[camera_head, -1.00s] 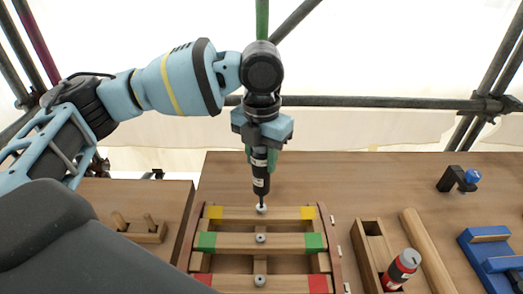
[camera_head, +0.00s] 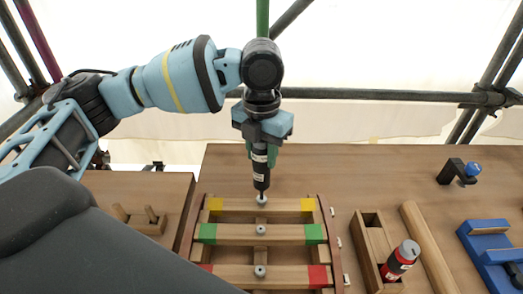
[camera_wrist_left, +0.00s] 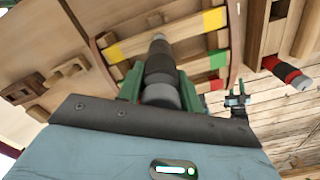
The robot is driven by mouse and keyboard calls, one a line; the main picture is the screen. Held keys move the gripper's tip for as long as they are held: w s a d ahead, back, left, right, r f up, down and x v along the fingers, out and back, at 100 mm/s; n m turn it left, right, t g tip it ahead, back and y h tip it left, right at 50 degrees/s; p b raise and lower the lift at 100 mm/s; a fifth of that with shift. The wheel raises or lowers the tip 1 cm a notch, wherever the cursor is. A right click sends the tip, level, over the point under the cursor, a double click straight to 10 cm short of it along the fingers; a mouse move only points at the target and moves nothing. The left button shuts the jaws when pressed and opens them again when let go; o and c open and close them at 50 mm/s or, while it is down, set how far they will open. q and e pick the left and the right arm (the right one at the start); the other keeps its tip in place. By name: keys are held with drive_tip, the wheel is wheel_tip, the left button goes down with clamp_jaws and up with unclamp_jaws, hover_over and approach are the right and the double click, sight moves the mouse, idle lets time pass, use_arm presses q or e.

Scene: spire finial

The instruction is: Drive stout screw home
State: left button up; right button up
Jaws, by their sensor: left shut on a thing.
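My left gripper (camera_head: 262,150) is shut on a black screwdriver (camera_head: 261,172), which points straight down. The screwdriver also shows between the green fingers of the left gripper (camera_wrist_left: 160,90) in the left wrist view. Its tip meets the head of a grey screw (camera_head: 261,200) in the rear, yellow-ended rung (camera_head: 285,204) of a wooden frame; whether it is seated in the head I cannot tell. Another grey screw (camera_head: 261,229) sits in the green-ended rung (camera_head: 285,236), and a third screw (camera_head: 260,271) in the red-ended rung (camera_head: 290,275). My right gripper is not in view.
A wooden peg block (camera_head: 140,220) stands left.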

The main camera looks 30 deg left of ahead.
use_arm(q)
drive_tip(key=shift+f, duration=0.85)
idle(2.9)
drive_tip(key=shift+r, duration=0.15)
